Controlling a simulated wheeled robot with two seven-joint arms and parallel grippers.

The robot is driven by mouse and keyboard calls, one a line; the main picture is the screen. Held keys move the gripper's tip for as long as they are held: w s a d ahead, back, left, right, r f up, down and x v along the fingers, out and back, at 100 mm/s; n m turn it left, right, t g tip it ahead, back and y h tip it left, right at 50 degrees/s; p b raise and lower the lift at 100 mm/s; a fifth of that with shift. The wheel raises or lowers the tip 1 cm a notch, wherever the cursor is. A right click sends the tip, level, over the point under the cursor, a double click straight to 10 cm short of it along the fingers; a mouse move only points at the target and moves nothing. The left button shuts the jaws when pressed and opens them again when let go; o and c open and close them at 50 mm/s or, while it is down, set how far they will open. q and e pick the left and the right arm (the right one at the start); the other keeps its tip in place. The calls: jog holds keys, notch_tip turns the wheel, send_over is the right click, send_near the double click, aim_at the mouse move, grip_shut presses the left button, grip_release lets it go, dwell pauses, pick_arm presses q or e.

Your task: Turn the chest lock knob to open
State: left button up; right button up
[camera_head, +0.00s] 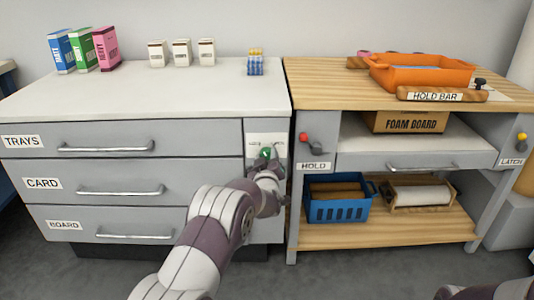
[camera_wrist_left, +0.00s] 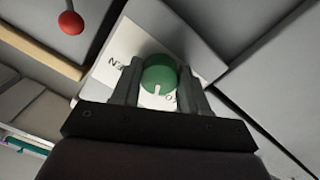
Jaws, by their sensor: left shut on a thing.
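The green lock knob (camera_head: 265,152) sits on a light panel (camera_head: 266,128) at the right end of the grey chest, beside the drawers. In the left wrist view the knob (camera_wrist_left: 158,76) is round with a white mark pointing toward the gripper, and black letters partly show on its plate (camera_wrist_left: 120,62). My left gripper (camera_head: 266,164) is at the panel; in the wrist view its two fingers (camera_wrist_left: 158,84) stand on either side of the knob, shut on it. The drawers, labelled TRAYS, CARD and BOARD (camera_head: 65,225), are closed. My right gripper is not in view.
The workbench (camera_head: 310,90) stands right of the chest, with a red HOLD knob (camera_head: 304,137) on its near leg and a yellow LATCH knob (camera_head: 522,136). An orange tray (camera_head: 420,75) and hold bar (camera_head: 440,95) lie on top. Books and small boxes line the chest's back edge.

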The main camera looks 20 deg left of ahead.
pick_arm(q)
jog(key=m+p, duration=0.1)
jog(key=m, duration=0.1)
jog(key=m+p, duration=0.1)
jog(key=p, duration=0.1)
jog(key=shift+r+m, duration=0.2)
jog(key=shift+m, duration=0.2)
jog(key=m+p, duration=0.2)
jog(key=m, duration=0.1)
jog(key=shift+f, duration=0.1)
jog(key=m+p, duration=0.2)
jog(key=m, duration=0.1)
jog(key=shift+m, duration=0.4)
jog(key=shift+f+m+p, duration=0.1)
jog(key=shift+m+p, duration=0.85)
jog(key=shift+m, duration=0.75)
jog(key=o, duration=1)
jog(key=shift+o, duration=0.2)
